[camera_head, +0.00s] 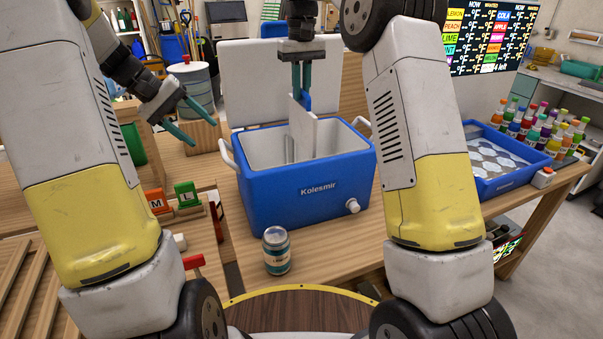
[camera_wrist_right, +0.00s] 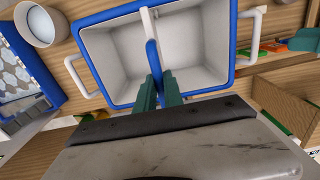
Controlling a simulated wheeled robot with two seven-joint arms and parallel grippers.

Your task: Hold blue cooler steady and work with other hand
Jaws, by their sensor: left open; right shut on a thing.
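The blue cooler (camera_head: 260,195), marked "Kolesmir", stands open on the wooden table, with a light grey inside. My right gripper (camera_head: 301,98) is above it, shut on the blue handle of a white divider panel (camera_head: 303,130). The panel is upright, its upper part above the rim and its lower part inside the cooler. In the right wrist view the fingers (camera_wrist_right: 158,92) close on the blue handle (camera_wrist_right: 153,58) over the cooler (camera_wrist_right: 108,97). My left gripper (camera_head: 203,127) is open and empty, left of the cooler, above and apart from its white left handle (camera_head: 227,155).
A labelled jar (camera_head: 276,251) stands in front of the cooler.

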